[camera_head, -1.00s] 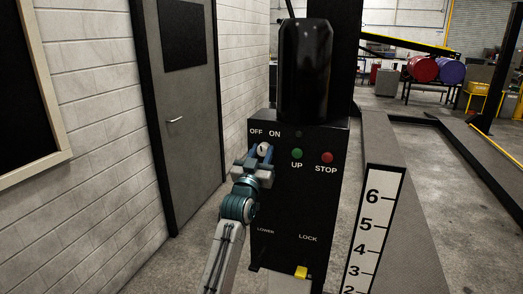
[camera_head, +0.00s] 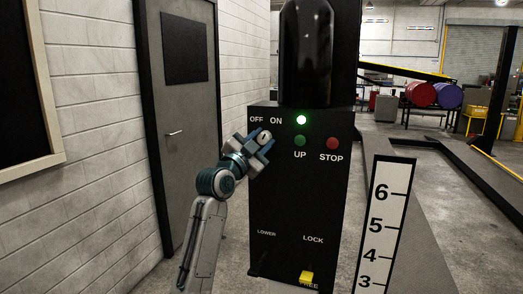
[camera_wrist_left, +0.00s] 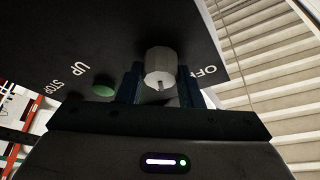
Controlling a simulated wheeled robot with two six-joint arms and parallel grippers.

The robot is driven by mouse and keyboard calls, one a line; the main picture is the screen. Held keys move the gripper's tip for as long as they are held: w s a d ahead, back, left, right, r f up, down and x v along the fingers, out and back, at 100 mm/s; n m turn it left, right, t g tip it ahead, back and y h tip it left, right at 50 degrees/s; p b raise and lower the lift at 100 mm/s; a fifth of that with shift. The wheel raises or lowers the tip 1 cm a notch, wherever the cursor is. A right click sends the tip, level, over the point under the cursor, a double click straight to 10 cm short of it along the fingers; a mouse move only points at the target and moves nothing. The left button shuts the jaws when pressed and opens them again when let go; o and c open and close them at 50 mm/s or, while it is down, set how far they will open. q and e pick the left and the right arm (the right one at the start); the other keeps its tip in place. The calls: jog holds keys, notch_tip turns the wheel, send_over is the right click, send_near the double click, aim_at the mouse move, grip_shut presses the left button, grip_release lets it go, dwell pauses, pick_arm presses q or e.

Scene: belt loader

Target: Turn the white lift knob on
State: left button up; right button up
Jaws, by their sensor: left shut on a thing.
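The white lift knob (camera_head: 264,136) is on the black control box (camera_head: 290,200), below the OFF and ON labels. My left gripper (camera_head: 260,141) is shut on the knob, with one finger on each side of it, and it is rolled at a slant in the head view. In the left wrist view the knob (camera_wrist_left: 160,68) sits between the two fingers (camera_wrist_left: 160,88), with a dark mark on its rim. A small lamp (camera_head: 301,120) above the UP button glows green. My right gripper is in neither view.
The green UP button (camera_head: 300,140) and red STOP button (camera_head: 333,143) are right of the knob. A yellow lever (camera_head: 306,277) is low on the box. A numbered scale (camera_head: 384,225) stands at right. A brick wall and grey door (camera_head: 188,110) are at left.

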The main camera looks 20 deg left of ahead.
pick_arm(q)
jog(key=shift+f+m, duration=0.1)
jog(key=shift+m, duration=0.3)
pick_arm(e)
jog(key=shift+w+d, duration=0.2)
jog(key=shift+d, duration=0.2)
